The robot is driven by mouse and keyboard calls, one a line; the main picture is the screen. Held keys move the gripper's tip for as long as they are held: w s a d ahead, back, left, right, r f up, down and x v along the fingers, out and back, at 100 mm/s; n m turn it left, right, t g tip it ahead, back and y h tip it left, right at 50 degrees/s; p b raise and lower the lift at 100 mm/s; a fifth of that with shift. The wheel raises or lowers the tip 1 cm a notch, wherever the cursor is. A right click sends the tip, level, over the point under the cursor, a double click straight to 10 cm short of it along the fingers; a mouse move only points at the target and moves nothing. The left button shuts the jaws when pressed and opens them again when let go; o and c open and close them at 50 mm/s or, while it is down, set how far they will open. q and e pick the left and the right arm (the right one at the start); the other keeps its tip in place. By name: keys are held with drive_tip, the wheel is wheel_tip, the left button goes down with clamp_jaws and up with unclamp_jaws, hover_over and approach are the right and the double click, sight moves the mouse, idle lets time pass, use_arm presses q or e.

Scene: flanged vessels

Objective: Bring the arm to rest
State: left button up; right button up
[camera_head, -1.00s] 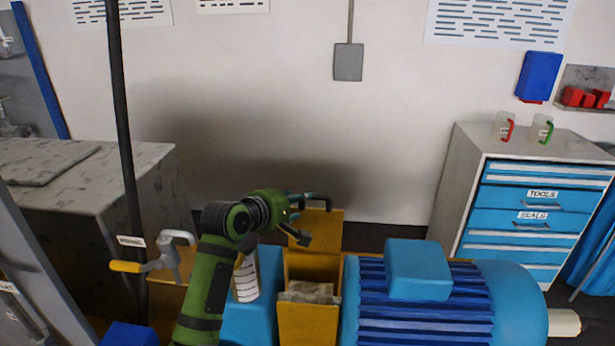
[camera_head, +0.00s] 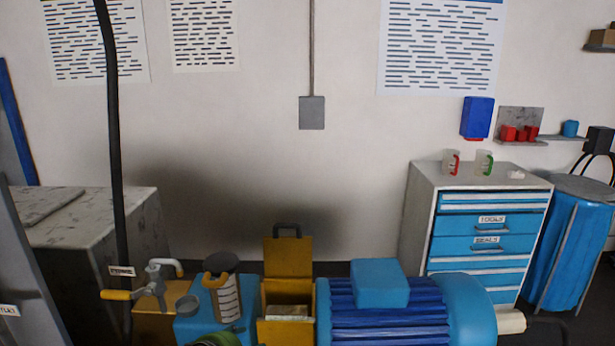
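Only a small green piece of my arm shows at the bottom edge of the head view, left of the middle, in front of the blue housing (camera_head: 188,325). Neither of my grippers is in view, so their fingers are hidden from me. The yellow open box (camera_head: 286,333) stands right of the housing, with its lid raised and a grey-brown thing inside. A white marked cylinder with a dark top (camera_head: 228,299) stands on the housing.
A blue finned motor (camera_head: 390,325) stands right of the box. A yellow-handled valve (camera_head: 150,290) is at the left, near a black vertical pipe (camera_head: 116,150). A drawer cabinet (camera_head: 485,240) with two cups on top stands at the right. A stone-topped block (camera_head: 90,225) is at the left.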

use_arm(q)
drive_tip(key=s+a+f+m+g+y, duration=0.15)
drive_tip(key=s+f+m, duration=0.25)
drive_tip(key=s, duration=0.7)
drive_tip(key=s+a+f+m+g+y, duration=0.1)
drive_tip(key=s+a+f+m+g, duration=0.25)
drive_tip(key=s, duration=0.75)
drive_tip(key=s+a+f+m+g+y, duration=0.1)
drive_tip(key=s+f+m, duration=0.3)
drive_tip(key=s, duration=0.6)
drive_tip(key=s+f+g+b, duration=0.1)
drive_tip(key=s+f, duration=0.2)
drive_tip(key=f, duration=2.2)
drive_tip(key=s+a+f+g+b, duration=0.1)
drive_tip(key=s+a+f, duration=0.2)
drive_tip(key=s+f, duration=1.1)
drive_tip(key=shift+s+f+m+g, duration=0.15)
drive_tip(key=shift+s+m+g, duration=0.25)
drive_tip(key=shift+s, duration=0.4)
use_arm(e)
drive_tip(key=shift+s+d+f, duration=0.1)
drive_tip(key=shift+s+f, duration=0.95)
